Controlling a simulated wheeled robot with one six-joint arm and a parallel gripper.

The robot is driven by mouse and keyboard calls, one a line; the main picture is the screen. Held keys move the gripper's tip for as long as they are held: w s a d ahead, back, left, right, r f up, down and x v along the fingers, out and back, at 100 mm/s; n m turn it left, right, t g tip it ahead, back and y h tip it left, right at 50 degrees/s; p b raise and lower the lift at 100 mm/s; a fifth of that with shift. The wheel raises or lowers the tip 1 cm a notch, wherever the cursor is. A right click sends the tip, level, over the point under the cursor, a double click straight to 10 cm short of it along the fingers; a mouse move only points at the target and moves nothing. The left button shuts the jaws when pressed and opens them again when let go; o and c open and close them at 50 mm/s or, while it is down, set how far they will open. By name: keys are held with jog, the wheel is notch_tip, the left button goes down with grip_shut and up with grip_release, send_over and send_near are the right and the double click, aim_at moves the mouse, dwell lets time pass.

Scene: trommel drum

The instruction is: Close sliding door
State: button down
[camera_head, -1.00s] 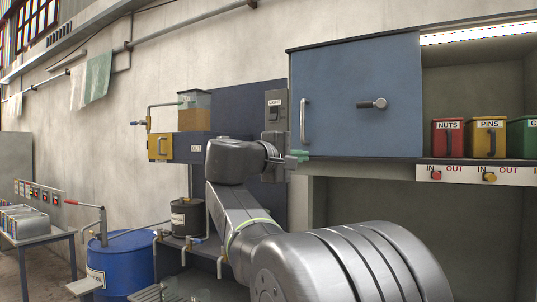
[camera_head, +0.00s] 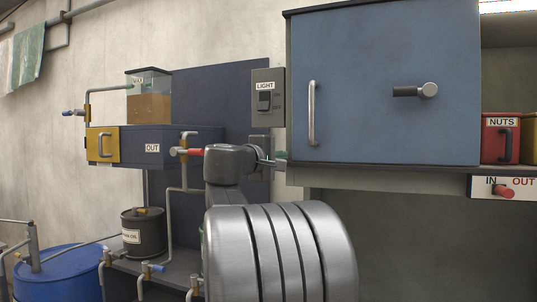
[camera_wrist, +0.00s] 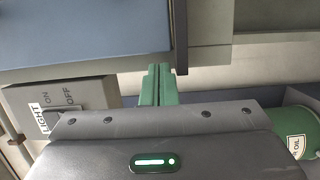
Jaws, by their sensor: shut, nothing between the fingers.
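The sliding door (camera_head: 385,125) is a blue panel over the left part of the wall cabinet. A vertical grey bar handle (camera_head: 312,112) stands near its left edge and a round-ended knob (camera_head: 428,90) sticks out right of its middle. To the right of the door the cabinet is open. My gripper (camera_head: 281,156) shows green tips just left of the door's lower left corner, partly hidden by my wrist. In the wrist view its green fingers (camera_wrist: 158,84) are together and empty, below the blue door (camera_wrist: 80,30) and a dark bar; whether they touch is unclear.
The light switch box (camera_head: 267,98) is close above my gripper. A red NUTS bin (camera_head: 499,137) sits in the open cabinet, above a red IN/OUT knob (camera_head: 503,191). Pipes and a tank (camera_head: 150,97) fill the left wall. A blue drum (camera_head: 60,277) stands at lower left.

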jog(key=shift+d, duration=0.3)
jog(key=shift+w+f, duration=0.15)
jog(key=shift+d, duration=0.15)
